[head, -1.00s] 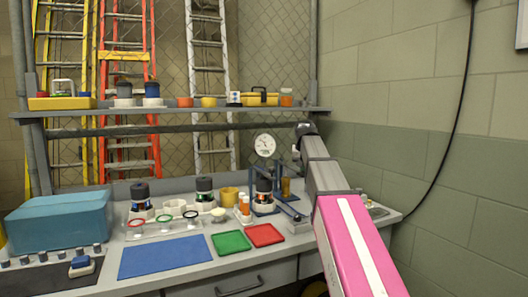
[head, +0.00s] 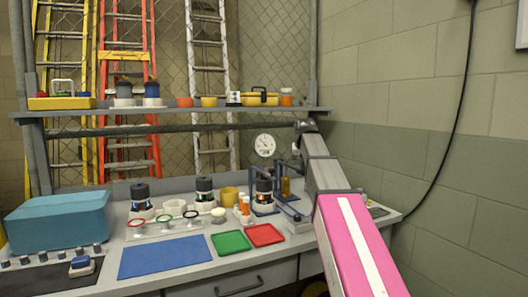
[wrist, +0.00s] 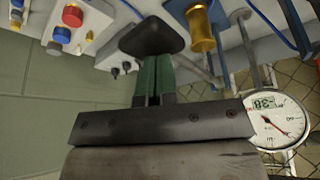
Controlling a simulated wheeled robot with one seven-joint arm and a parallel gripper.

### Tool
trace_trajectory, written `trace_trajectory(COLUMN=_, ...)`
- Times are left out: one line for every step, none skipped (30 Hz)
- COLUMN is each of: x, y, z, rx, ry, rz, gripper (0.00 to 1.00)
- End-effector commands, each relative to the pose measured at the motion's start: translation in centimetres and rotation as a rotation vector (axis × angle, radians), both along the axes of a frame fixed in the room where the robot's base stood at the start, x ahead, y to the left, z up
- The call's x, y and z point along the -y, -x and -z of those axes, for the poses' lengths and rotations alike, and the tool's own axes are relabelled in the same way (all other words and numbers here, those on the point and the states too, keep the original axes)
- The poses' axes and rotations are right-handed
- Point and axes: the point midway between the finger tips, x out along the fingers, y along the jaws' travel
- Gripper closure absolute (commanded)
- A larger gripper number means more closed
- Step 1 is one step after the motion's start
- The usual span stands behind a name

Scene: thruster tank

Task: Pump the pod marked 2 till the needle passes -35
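Three black-capped pods stand on the bench in the head view: a left one (head: 140,196), a middle one (head: 204,193) and a right one (head: 264,192) inside a blue pump stand (head: 252,190). Their number marks are too small to read. The round white gauge (head: 264,145) is behind the right pod. In the wrist view the gauge (wrist: 283,128) appears upside down, its small display seeming to read about -38. My gripper (wrist: 152,62) has its green fingers together, with a black handle-like block (wrist: 153,36) at their tips. In the head view my arm hides the fingers.
Blue (head: 165,257), green (head: 231,242) and red (head: 265,235) mats lie along the front. Orange-capped bottles (head: 242,206) stand close left of the pump stand. A teal box (head: 58,222) is at far left. A wall bounds the right; a shelf (head: 190,112) spans above.

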Motion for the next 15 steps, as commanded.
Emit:
trace_trajectory(x=0.0, y=-0.2, z=-0.8, rx=0.001, ry=0.0, rz=0.0, gripper=1.0)
trace_trajectory(x=0.0, y=-0.2, z=-1.2, rx=0.0, ry=0.0, rz=0.0, gripper=1.0)
trace_trajectory(x=0.0, y=-0.2, z=-1.8, rx=0.001, ry=0.0, rz=0.0, gripper=1.0)
trace_trajectory(x=0.0, y=-0.2, z=-2.2, rx=0.001, ry=0.0, rz=0.0, gripper=1.0)
trace_trajectory(x=0.0, y=-0.2, z=-2.6, rx=0.002, ry=0.0, rz=0.0, gripper=1.0)
trace_trajectory(x=0.0, y=-0.2, z=-3.2, rx=0.002, ry=0.0, rz=0.0, gripper=1.0)
trace_trajectory(x=0.0, y=-0.2, z=-3.6, rx=0.002, ry=0.0, rz=0.0, gripper=1.0)
trace_trajectory(x=0.0, y=-0.2, z=-4.0, rx=0.001, ry=0.0, rz=0.0, gripper=1.0)
trace_trajectory(x=0.0, y=-0.2, z=-4.5, rx=0.001, ry=0.0, rz=0.0, gripper=1.0)
trace_trajectory(x=0.0, y=-0.2, z=-5.0, rx=0.002, ry=0.0, rz=0.0, gripper=1.0)
trace_trajectory(x=0.0, y=-0.2, z=-5.4, rx=0.002, ry=0.0, rz=0.0, gripper=1.0)
trace_trajectory(x=0.0, y=-0.2, z=-5.9, rx=0.003, ry=0.0, rz=0.0, gripper=1.0)
trace_trajectory(x=0.0, y=-0.2, z=-6.3, rx=0.002, ry=0.0, rz=0.0, gripper=1.0)
trace_trajectory(x=0.0, y=-0.2, z=-6.6, rx=0.002, ry=0.0, rz=0.0, gripper=1.0)
trace_trajectory(x=0.0, y=-0.2, z=-7.0, rx=0.001, ry=0.0, rz=0.0, gripper=1.0)
